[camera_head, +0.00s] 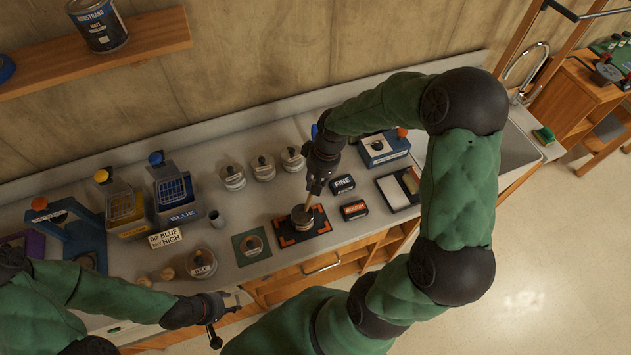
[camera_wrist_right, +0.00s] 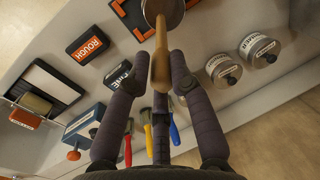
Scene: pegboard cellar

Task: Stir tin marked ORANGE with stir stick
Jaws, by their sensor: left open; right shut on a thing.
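The wooden stir stick (camera_head: 308,200) is held upright in my right gripper (camera_head: 316,180), which is shut on it. Its lower end is inside an open tin (camera_head: 302,217) on a dark mat with orange corner marks (camera_head: 318,237). I cannot read a label on this tin. In the right wrist view the stick (camera_wrist_right: 161,45) runs from between my fingers into the tin (camera_wrist_right: 172,8). My left gripper (camera_head: 214,322) is open and empty, low at the counter's front edge, away from the tin.
Lidded tins (camera_head: 263,168) stand behind the mat. Another tin (camera_head: 251,245) sits on a green mat to the left. FINE (camera_head: 343,186) and ROUGH (camera_head: 354,210) blocks lie to the right. A BLUE container (camera_head: 175,195) and a yellow one (camera_head: 124,215) stand left. A sink is far right.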

